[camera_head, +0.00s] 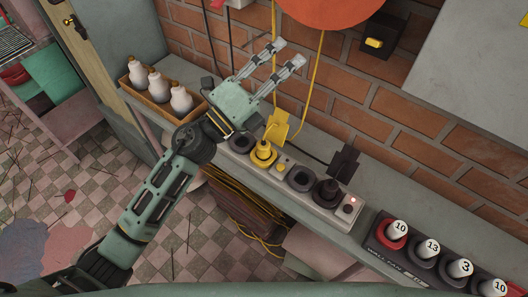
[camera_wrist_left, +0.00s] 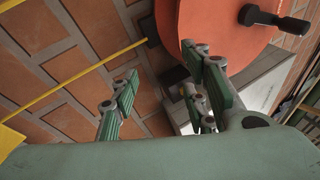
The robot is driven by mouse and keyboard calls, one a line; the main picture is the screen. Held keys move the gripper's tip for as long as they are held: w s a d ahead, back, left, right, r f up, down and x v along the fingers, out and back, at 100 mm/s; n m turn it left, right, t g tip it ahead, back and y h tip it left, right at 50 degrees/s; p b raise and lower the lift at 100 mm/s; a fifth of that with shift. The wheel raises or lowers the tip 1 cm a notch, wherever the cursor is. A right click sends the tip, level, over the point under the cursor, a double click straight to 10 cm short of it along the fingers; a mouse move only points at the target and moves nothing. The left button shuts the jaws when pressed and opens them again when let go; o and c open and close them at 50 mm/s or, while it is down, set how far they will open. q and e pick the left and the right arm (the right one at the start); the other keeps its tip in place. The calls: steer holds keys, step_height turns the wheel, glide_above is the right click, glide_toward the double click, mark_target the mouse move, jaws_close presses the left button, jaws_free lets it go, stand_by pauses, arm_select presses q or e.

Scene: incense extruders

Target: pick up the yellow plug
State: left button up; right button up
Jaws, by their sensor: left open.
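The yellow plug (camera_head: 263,152) stands upright in a socket of the grey power strip (camera_head: 241,158), left of the strip's middle. A flat yellow piece (camera_head: 277,126) is just behind it, near the yellow cord by the wall. My left gripper (camera_head: 288,53) is open and empty, above and behind the plug, with its fingers pointing up toward the brick wall. The plug cannot be made out there; a yellow patch (camera_wrist_left: 8,141) shows at the left edge. My right gripper is not in view.
A black plug (camera_head: 327,190) sits farther right in the strip, with a black piece (camera_head: 344,161) behind it. A tray (camera_head: 194,113) of white bottles is left. A rack (camera_head: 390,259) with numbered white cylinders is right. An orange disc (camera_head: 318,8) hangs above.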

arm_select(q)
steer(key=s+d+m+g+h, duration=0.2)
steer(key=s+d+m+g, duration=0.15)
steer(key=m+g, duration=0.3)
steer(key=m+g+y+b, duration=0.1)
steer(key=m+g+y, duration=0.5)
steer(key=m+y, duration=0.85)
glide_above(261, 142)
steer(key=a, duration=0.3)
step_height(261, 142, down, 17)
steer(key=shift+y, duration=0.35)
steer(key=x, duration=0.2)
steer(key=p+x, duration=0.1)
steer(key=x, duration=0.1)
steer(key=p+x, duration=0.1)
steer(key=x, duration=0.1)
steer(key=shift+s+d, duration=0.25)
steer(key=shift+s, duration=0.1)
steer(key=shift+w+d+f, duration=0.1)
steer(key=shift+f, duration=0.3)
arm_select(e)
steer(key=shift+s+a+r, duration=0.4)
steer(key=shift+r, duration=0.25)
arm_select(q)
steer(key=shift+c, duration=0.3)
jaws_close()
